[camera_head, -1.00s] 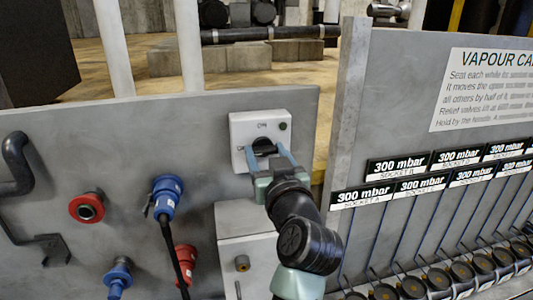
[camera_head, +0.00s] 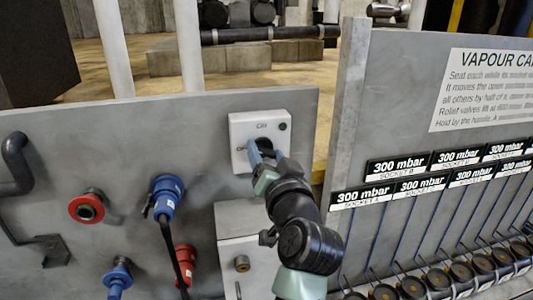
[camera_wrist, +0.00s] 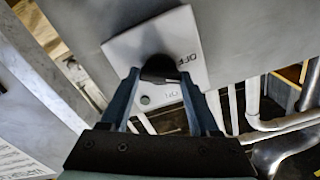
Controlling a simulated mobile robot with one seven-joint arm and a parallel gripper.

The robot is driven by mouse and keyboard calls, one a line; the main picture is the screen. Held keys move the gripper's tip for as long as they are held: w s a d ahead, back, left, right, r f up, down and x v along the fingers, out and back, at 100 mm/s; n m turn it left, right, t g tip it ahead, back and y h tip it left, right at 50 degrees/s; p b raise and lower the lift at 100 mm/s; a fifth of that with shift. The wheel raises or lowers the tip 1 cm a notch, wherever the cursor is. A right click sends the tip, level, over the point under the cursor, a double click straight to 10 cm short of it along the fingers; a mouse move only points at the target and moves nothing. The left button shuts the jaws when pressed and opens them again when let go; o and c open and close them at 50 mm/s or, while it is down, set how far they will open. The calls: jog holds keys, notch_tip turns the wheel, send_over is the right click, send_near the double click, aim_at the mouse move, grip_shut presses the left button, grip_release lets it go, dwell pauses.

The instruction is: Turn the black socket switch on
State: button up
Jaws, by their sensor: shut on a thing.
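The black socket switch is a dark rotary knob (camera_wrist: 160,68) on a white square plate (camera_head: 240,132) fixed to the grey panel. The plate has ON printed at the top and OFF at the left, with a small dark green round lamp (camera_head: 283,126) at upper right. My gripper (camera_head: 263,150) reaches the plate from the lower right. In the wrist view my gripper (camera_wrist: 160,76) has its blue fingers on either side of the knob, shut on it. The fingers and wrist hide most of the knob in the head view, so its exact angle is unclear.
On the panel to the left are a red socket (camera_head: 88,207), a blue plug (camera_head: 167,196) with a black cable and a red plug (camera_head: 186,258). A grey box (camera_head: 240,255) sits below the switch. A labelled panel (camera_head: 395,120) stands at right, behind a grey post (camera_head: 344,120).

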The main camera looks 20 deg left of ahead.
jog(key=m+p, duration=0.2)
jog(key=m, duration=0.4)
jog(key=m+p, duration=0.2)
jog(key=m, duration=0.2)
jog(key=shift+d+f+m+p, duration=0.1)
jog(key=shift+m+p, duration=0.3)
jog(key=shift+m, duration=0.8)
jog(key=o, duration=1.4)
jog(key=shift+c, duration=0.2)
